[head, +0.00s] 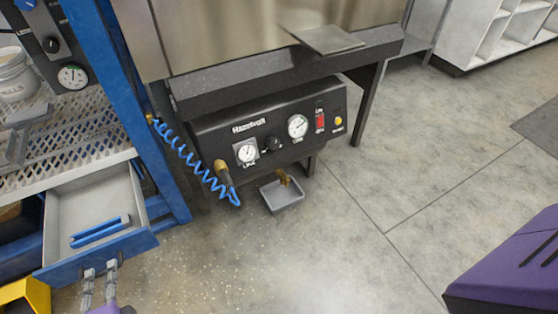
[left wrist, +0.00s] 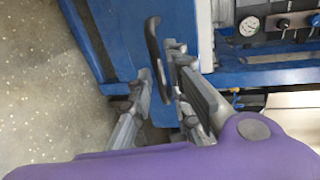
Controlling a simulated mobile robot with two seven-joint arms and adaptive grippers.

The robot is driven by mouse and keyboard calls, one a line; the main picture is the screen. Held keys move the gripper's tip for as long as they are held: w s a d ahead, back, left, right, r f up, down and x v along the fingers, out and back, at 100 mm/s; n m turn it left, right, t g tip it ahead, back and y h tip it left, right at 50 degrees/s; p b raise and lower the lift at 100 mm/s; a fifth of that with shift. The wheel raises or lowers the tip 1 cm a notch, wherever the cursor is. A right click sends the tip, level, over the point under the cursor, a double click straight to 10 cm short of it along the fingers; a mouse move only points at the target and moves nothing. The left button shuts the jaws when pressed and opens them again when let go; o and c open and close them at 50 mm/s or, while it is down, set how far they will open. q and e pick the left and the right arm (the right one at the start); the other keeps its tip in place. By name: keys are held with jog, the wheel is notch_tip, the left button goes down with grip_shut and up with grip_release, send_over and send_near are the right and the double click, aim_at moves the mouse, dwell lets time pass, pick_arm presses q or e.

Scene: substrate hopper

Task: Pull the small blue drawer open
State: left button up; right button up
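The small blue drawer (head: 78,195) stands well out of the blue frame at the left of the head view. Its inside is grey, and a blue piece (head: 100,231) lies in it near the front. My left gripper (head: 100,268) is at the outer side of the drawer front. In the left wrist view the drawer's dark curved handle (left wrist: 152,45) passes between the two fingers of my left gripper (left wrist: 160,70). The fingers are apart, with narrow gaps beside the handle. The head view hides the handle. My right gripper is not in view.
A perforated shelf (head: 80,150) lies above the drawer, with a white bucket (head: 15,75) on it. A black gauge panel (head: 265,130), a coiled blue hose (head: 195,165) and a small grey tray (head: 283,196) are to the right. Open floor (head: 300,260) lies in front.

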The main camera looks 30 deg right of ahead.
pick_arm(q)
jog(key=v, duration=0.9)
jog(key=shift+s, duration=0.4)
jog(key=shift+r, duration=0.1)
